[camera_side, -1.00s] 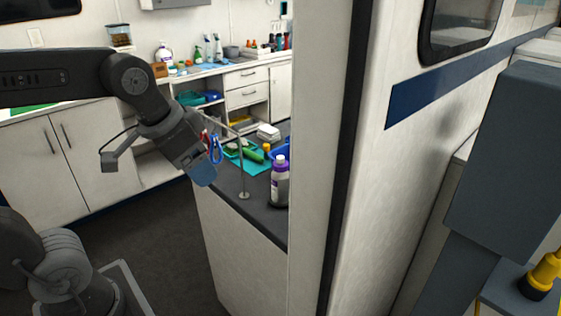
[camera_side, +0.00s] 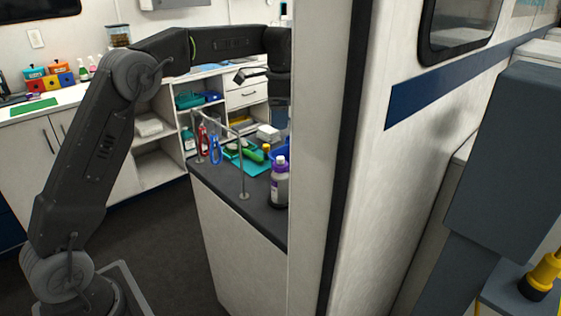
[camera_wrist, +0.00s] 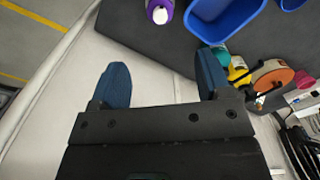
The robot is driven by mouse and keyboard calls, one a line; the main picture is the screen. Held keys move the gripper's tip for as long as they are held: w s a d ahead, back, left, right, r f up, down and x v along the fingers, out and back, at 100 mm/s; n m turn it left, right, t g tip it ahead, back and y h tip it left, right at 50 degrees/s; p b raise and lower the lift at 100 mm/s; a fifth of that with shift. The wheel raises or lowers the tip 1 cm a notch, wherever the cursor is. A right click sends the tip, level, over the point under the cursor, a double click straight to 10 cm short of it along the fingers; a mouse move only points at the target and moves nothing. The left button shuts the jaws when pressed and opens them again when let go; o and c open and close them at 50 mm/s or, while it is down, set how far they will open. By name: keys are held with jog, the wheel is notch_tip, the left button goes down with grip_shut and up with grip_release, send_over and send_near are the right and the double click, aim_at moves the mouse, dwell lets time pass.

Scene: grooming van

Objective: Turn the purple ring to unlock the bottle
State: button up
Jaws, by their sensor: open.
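The bottle (camera_side: 279,187) stands upright on the dark counter, close to the pale wall post, with a purple top and a label. In the wrist view the purple ring (camera_wrist: 152,6) shows around a white cap at the top edge, partly cut off by the frame. My gripper (camera_wrist: 162,80) is open, its two blue fingers spread wide with nothing between them. The bottle top lies beyond the fingertips in that view, apart from them.
A blue tub (camera_wrist: 222,18) stands right of the bottle in the wrist view, with several coloured items below it. A metal rail (camera_side: 241,160) with red and blue loops stands on the counter (camera_side: 228,185). The pale wall post (camera_side: 315,150) blocks the side view.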

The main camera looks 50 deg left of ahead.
aim_at(280, 157)
notch_tip(280, 157, down, 14)
jog(key=shift+r, duration=0.2)
dwell(0.4)
jog(key=c, duration=0.9)
jog(key=shift+c, duration=0.2)
